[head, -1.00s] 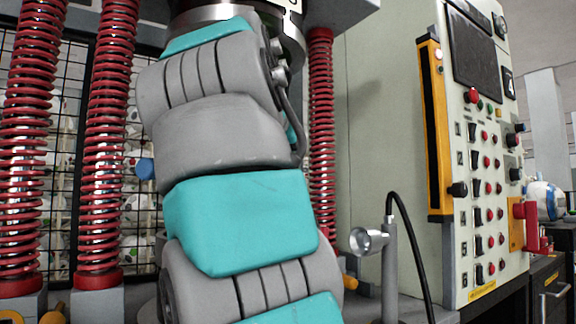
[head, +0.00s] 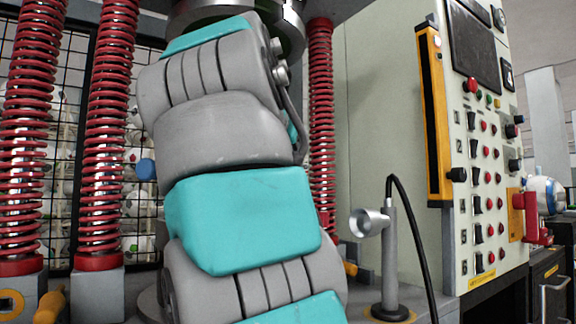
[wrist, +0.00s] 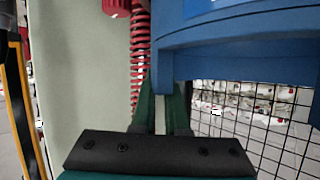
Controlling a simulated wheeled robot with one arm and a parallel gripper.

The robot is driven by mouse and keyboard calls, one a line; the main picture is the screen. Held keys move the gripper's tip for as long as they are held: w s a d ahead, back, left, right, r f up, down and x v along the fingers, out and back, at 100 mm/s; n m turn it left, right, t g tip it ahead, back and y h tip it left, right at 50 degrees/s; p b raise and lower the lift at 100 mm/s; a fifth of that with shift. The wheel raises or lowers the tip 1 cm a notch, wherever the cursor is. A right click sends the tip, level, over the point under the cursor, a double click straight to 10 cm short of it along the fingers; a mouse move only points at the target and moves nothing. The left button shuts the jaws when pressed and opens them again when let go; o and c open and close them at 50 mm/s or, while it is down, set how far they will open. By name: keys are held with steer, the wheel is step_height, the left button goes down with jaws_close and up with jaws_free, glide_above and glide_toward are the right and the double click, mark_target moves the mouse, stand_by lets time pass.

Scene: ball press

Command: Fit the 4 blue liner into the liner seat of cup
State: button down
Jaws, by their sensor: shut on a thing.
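A large blue curved piece (wrist: 235,55), which looks like the blue liner, fills the upper right of the wrist view. No number can be read on it. My gripper (wrist: 161,105) shows at the lower middle of that view, its two dark green fingers shut on the lower left part of the blue piece. The fingertips are partly hidden behind it.
Red coil springs (head: 108,130) on posts stand at left, with another (head: 321,120) behind my arm. A control panel (head: 485,150) stands at right. A small lamp-like stand (head: 388,255) with a black cable is right of my arm. Black wire mesh (wrist: 250,125) lies behind the liner.

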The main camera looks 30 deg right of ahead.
steer(key=shift+f+b, duration=0.35)
steer(key=shift+f, duration=0.05)
steer(key=shift+f+b, duration=1.35)
steer(key=shift+f, duration=0.2)
steer(key=shift+f+b, duration=1.5)
steer(key=shift+b, duration=0.1)
steer(key=shift+f, duration=0.15)
steer(key=shift+f+b, duration=0.35)
steer(key=shift+b, duration=0.05)
steer(key=c, duration=0.8)
jaws_free()
steer(key=shift+r, duration=0.1)
steer(key=shift+c, duration=0.2)
